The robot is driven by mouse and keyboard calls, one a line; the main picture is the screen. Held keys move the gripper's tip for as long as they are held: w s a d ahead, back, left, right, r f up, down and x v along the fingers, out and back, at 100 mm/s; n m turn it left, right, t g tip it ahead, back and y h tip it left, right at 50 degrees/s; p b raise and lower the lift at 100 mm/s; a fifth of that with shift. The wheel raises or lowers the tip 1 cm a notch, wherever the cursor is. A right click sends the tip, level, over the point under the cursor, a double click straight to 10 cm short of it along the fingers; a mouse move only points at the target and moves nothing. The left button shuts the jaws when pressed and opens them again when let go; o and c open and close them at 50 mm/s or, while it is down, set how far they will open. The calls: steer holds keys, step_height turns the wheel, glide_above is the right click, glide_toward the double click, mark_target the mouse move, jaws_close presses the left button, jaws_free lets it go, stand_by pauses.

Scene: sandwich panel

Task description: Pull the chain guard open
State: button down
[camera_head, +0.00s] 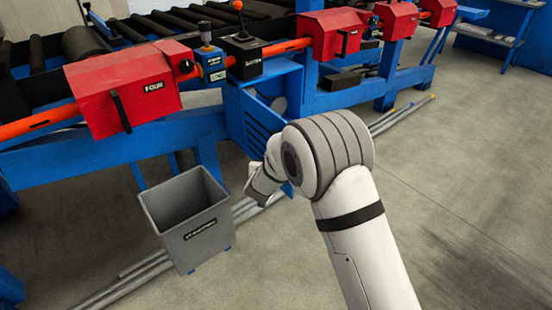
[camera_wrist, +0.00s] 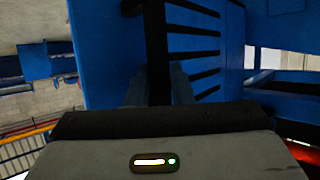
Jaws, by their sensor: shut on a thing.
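The chain guard (camera_head: 256,124) is a blue slotted panel below the machine's rail, left of my arm in the head view. It stands at an angle to the blue frame, with a gap beside it. In the wrist view the guard (camera_wrist: 105,50) fills the middle, with dark slots on the right. A black upright bar handle (camera_wrist: 157,45) runs down its face. My gripper (camera_wrist: 158,85) has a blue-tinted finger on each side of this handle and is shut on it. In the head view my wrist hides the handle and fingertips.
A grey bin (camera_head: 190,215) stands on the floor left of my wrist. Grey pipes (camera_head: 150,268) lie along the floor under the machine. The floor at the right is clear.

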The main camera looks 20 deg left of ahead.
steer(key=shift+a+r, duration=0.1)
steer(key=shift+r, duration=0.05)
steer(key=c, duration=1.4)
jaws_free()
steer(key=p+v, duration=0.2)
steer(key=v, duration=0.5)
steer(key=shift+s, duration=0.4)
